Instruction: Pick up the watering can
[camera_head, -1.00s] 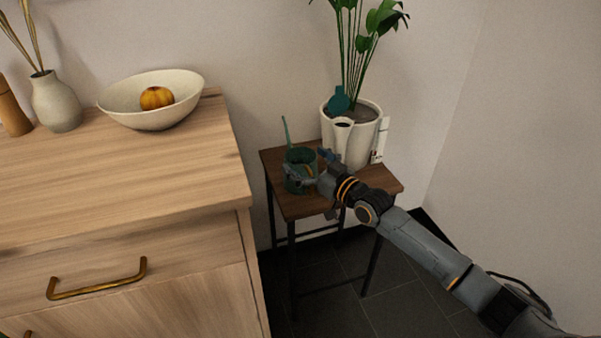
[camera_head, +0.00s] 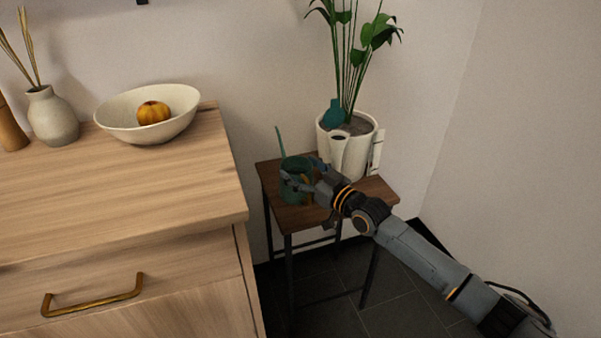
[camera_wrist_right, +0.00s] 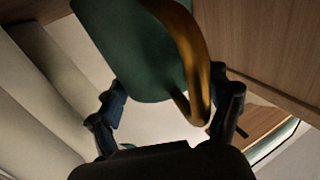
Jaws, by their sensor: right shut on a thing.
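The watering can (camera_head: 295,163) is dark green with a thin spout rising at its left. It is at the left part of the small dark wooden table (camera_head: 345,192); I cannot tell whether its base touches the top. My right gripper (camera_head: 303,183) reaches in from the right and is shut on the can, partly hiding it. In the right wrist view the green body (camera_wrist_right: 130,55) and its gold handle fill the space between the fingers (camera_wrist_right: 168,108). The handle is near the right finger. My left gripper is not in view.
A wooden cabinet (camera_head: 120,200) stands close at the left, bearing a bowl (camera_head: 185,122) and a grey vase (camera_head: 53,118).

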